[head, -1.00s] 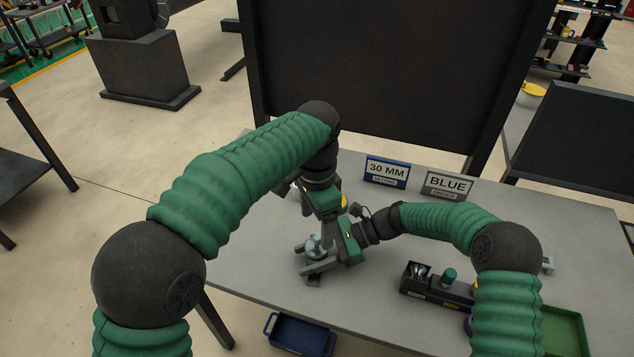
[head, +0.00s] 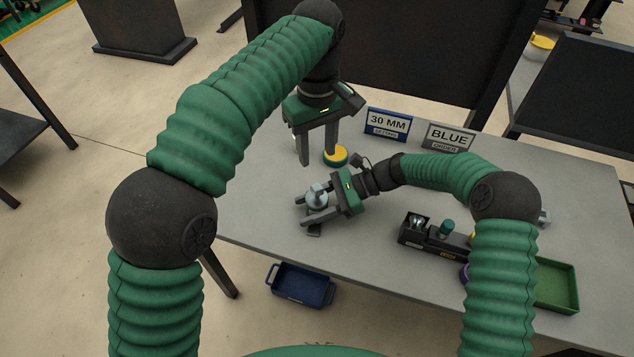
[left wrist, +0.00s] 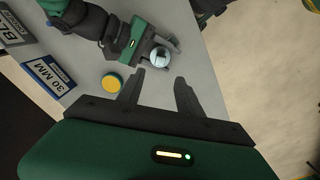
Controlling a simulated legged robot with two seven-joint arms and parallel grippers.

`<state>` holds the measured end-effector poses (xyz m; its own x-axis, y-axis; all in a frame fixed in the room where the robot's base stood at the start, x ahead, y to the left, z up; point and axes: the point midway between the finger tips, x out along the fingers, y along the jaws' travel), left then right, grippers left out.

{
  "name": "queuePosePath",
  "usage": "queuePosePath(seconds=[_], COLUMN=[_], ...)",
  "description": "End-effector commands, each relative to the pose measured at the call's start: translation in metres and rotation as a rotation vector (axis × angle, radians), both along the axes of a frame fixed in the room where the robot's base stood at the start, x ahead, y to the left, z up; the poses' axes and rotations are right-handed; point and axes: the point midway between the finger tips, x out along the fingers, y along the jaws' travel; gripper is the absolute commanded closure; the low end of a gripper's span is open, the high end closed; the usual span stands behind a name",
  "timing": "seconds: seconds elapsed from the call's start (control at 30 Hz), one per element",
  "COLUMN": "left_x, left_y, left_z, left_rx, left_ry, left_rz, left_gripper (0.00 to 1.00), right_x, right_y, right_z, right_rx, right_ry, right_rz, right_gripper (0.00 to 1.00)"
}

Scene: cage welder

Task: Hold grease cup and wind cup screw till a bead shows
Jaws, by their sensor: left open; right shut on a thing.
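The grease cup (head: 317,199) is a small silver, rounded part with a knob on top. My right gripper (head: 306,210) is shut on it, fingers around its sides, low over the table near the front-left edge. The cup also shows in the left wrist view (left wrist: 162,57), at the tip of my right gripper. My left gripper (head: 317,160) is open and empty, fingers pointing down, above and behind the cup and apart from it. Its open fingers also show in the left wrist view (left wrist: 159,80). I cannot make out any bead at the cup.
A yellow-topped green round pot (head: 336,154) stands behind the cup. Signs reading 30 MM (head: 387,124) and BLUE (head: 447,136) stand at the back. A black holder (head: 428,238) and a green tray (head: 556,286) are at right. A blue bin (head: 301,286) sits below the front edge.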

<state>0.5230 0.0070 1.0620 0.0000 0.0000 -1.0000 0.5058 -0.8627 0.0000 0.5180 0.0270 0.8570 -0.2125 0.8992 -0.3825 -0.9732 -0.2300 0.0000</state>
Motion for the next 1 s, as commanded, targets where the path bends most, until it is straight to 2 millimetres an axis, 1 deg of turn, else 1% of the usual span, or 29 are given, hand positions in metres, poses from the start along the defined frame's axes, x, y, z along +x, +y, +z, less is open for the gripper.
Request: queuePosePath(seconds=[0.17,0.3,0.4,0.5,0.63,0.87,1.0], left_x=[-0.001,-0.001,-0.001,-0.001,0.000,0.000,0.000], left_y=[0.001,0.001,0.001,0.000,0.000,0.000,0.000], left_z=[-0.034,-0.070,-0.091,-0.106,-0.115,-0.116,-0.116], left_rx=[0.002,0.003,0.002,0.001,0.000,0.000,0.000], left_ry=[0.005,0.005,0.003,0.003,0.000,0.000,0.000], left_rz=[-0.001,-0.002,-0.002,-0.002,-0.003,-0.003,-0.003], left_gripper=[0.58,0.58,0.58,0.58,0.58,0.58,0.76], right_x=[0.000,0.000,0.000,0.000,0.000,0.000,0.000], right_y=[-0.001,-0.001,-0.001,-0.001,-0.001,-0.001,-0.001], right_z=[-0.002,-0.002,-0.002,-0.002,-0.002,-0.002,-0.002], right_rx=[-0.004,-0.003,-0.003,-0.003,-0.004,-0.003,-0.003], right_ry=[0.000,0.000,0.000,0.000,0.000,0.000,0.000], right_rz=[-0.001,-0.001,-0.001,-0.001,-0.001,-0.001,-0.001], right_gripper=[1.00,1.00,1.00,1.00,1.00,1.00,1.00])
